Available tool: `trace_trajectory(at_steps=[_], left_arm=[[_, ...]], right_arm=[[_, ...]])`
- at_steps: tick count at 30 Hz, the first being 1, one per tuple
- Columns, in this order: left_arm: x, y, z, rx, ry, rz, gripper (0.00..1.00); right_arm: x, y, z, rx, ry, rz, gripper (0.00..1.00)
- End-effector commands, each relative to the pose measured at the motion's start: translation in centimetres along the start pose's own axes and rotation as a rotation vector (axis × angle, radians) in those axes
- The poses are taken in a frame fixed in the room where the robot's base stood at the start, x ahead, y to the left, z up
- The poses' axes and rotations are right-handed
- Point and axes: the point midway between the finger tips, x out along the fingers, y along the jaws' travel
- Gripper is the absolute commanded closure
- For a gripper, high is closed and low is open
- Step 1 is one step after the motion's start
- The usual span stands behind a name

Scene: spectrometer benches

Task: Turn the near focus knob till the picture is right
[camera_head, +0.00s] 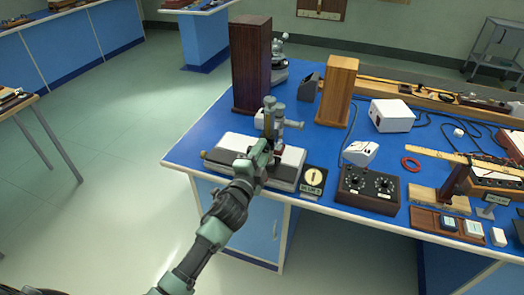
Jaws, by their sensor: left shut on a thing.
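A grey instrument (271,113) with an upright column and side tube stands on a pale, dark-edged base (228,148) at the near left corner of the blue bench. My left arm comes up from below, and my left gripper (263,155) is at the near side of this instrument, low on its column. The gripper is shut on what appears to be the near focus knob, which the fingers hide. A small brass knob (203,154) shows at the base's left end. A dial plate (314,178) with a dark label stands right of the base. My right gripper is out of view.
A tall dark wooden box (251,65) and a lighter one (337,92) stand behind the instrument. A dark control box (368,190) with two dials is to the right, with a white box (391,115) and cables beyond.

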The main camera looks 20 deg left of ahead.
Motion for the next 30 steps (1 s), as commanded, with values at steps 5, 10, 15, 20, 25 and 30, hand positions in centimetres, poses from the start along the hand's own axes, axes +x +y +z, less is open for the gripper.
trace_trajectory(at_steps=[5, 10, 15, 20, 25, 30], left_arm=[[-0.02, 0.07, 0.06, 0.128, -0.001, 0.003, 1.00], [-0.02, 0.10, 0.03, 0.216, 0.000, 0.003, 1.00], [-0.02, 0.09, 0.05, 0.269, 0.000, 0.002, 1.00], [-0.02, 0.10, 0.05, 0.290, -0.001, 0.003, 1.00], [-0.02, 0.11, 0.05, 0.295, -0.001, 0.003, 1.00], [-0.02, 0.11, 0.05, 0.294, -0.001, 0.003, 1.00]], right_arm=[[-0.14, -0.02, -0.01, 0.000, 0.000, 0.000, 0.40], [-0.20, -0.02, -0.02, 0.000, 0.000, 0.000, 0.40], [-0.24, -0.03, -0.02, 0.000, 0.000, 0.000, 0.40], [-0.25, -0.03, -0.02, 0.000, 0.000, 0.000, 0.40], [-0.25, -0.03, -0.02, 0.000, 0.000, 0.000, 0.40], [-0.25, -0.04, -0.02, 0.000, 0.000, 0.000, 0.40]])
